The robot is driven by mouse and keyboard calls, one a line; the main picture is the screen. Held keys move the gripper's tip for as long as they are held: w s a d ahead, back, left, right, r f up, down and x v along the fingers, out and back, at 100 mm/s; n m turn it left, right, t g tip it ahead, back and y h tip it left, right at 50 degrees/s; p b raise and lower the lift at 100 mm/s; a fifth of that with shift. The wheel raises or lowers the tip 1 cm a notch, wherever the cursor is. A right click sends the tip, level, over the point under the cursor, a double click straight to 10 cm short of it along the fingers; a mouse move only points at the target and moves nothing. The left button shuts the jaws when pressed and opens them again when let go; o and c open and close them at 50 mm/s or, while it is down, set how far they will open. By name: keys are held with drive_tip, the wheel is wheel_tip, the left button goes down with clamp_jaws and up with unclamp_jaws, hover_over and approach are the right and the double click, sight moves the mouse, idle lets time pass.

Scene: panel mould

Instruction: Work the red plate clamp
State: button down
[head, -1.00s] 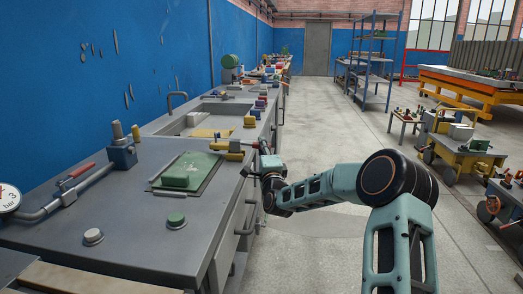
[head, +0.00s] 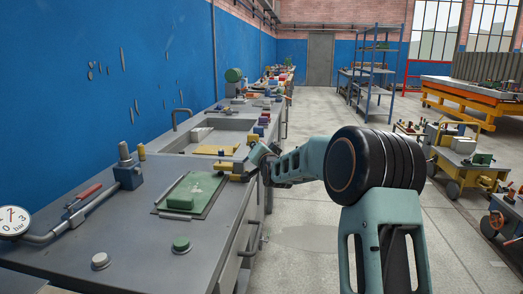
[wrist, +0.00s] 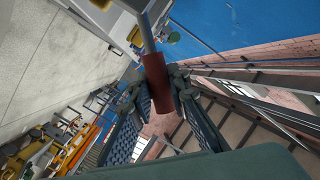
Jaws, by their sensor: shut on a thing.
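In the wrist view, a red cylindrical handle (wrist: 158,85) on a grey metal lever (wrist: 146,32) lies between the fingers of my gripper (wrist: 163,93). The gripper is shut on this handle. In the head view, my gripper (head: 257,158) is at the right edge of the grey bench, beside a yellow clamp body (head: 232,168). The red handle is hidden by the gripper there. A green block (head: 192,190) on a flat grey plate (head: 213,203) lies left of the clamp. I cannot tell whether the clamp presses on the plate.
A pipe with a red-handled lever (head: 88,192) and a gauge (head: 14,221) stands at the bench's left. A sink (head: 208,138) lies beyond. Bare floor (head: 305,235) is right of the bench.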

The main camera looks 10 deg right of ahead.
drive_tip(key=shift+w+a+r+n+g+p, duration=0.2)
drive_tip(key=shift+a+r+n+g+p, duration=0.2)
drive_tip(key=shift+a+r+n+p, duration=0.35)
drive_tip(key=shift+f+n, duration=0.1)
drive_tip(key=shift+n, duration=0.15)
drive_tip(key=c, duration=1.8)
unclamp_jaws()
drive_tip(key=shift+a, duration=0.1)
drive_tip(key=s, duration=0.4)
drive_tip(key=s+r, duration=0.1)
drive_tip(key=s, duration=0.3)
drive_tip(key=s+r, duration=0.1)
drive_tip(key=s, duration=0.2)
drive_tip(key=shift+s, duration=0.4)
